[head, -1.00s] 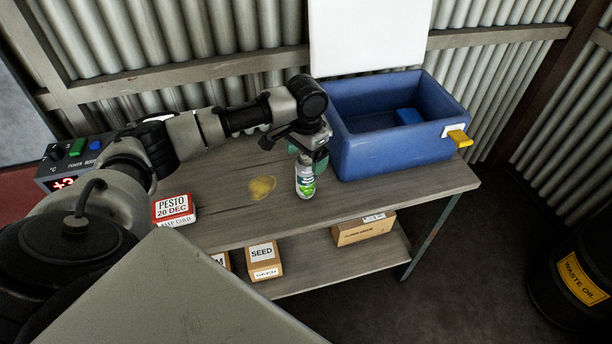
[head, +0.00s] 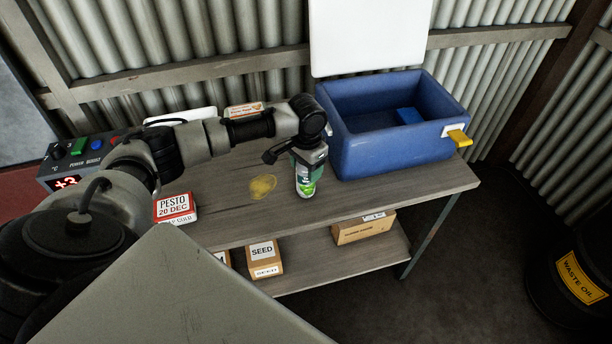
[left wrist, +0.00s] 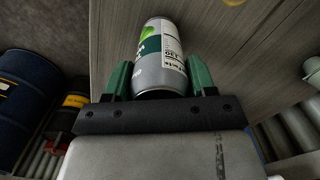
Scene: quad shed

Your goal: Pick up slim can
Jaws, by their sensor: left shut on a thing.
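The slim can (head: 305,184) is white and silver with a green label. It stands on the wooden workbench in the head view, just left of the blue cooler. My left gripper (head: 309,160) comes down on it from above and is shut on its upper part. In the left wrist view the can (left wrist: 161,55) sits between the two green fingers of the gripper (left wrist: 160,80). The fingers hide part of the can's sides. My right gripper is in neither view.
The open blue cooler (head: 385,157) with a yellow latch (head: 459,138) stands close right of the can. A yellow stain (head: 262,186) marks the workbench (head: 230,215). A pesto box (head: 175,208) lies to the left. Cardboard boxes (head: 263,258) sit on the lower shelf.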

